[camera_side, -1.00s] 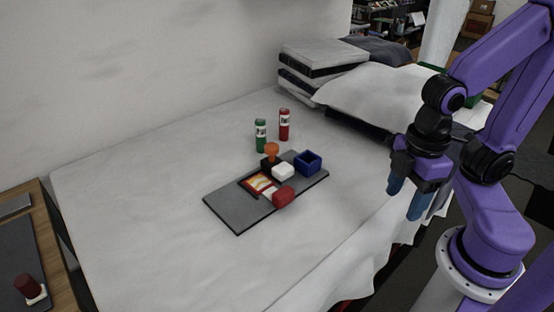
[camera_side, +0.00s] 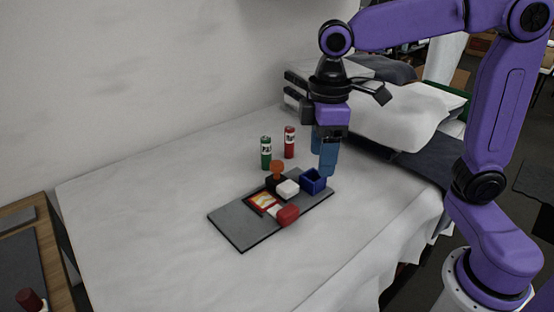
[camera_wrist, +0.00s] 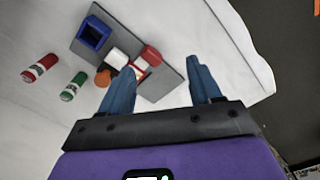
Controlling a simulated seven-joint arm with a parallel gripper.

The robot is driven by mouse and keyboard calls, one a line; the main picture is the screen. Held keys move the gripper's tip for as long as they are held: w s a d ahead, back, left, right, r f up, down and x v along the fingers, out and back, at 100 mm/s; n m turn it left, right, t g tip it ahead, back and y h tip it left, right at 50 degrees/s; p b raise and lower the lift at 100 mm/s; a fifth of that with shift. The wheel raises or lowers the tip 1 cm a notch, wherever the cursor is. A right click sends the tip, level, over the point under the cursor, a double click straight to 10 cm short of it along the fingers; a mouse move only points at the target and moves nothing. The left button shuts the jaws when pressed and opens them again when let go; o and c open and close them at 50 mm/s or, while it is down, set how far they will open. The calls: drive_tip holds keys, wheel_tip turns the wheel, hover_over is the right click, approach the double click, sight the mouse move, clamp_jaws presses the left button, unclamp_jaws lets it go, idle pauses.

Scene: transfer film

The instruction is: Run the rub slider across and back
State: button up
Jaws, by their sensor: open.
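A grey board (camera_side: 237,228) lies on the white-covered table. On it is a small orange-and-yellow patterned panel (camera_side: 262,200) with a dark edge. A red rounded block (camera_side: 288,215) sits at the panel's front right end. A white block (camera_side: 288,188) and an orange-knobbed piece with a dark base (camera_side: 277,171) stand behind. I cannot tell for certain which piece is the rub slider. My gripper (camera_side: 322,160) is open and empty, above and behind the board's right end. In the wrist view the open fingers (camera_wrist: 162,72) show with the red block (camera_wrist: 151,55) beyond them.
A blue open box (camera_side: 313,180) stands at the board's right end. A green bottle (camera_side: 266,153) and a red bottle (camera_side: 290,142) stand behind the board. Stacked books and a pillow (camera_side: 390,115) fill the back right. The table left of the board is clear.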

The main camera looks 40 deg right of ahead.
drive_tip(key=w+r, duration=0.3)
drive_tip(key=w, duration=0.4)
drive_tip(key=m, duration=0.2)
approach(276, 163)
wheel_tip(276, 163, down, 9)
drive_tip(key=shift+r, duration=0.1)
clamp_jaws()
drive_tip(key=shift+a, duration=0.15)
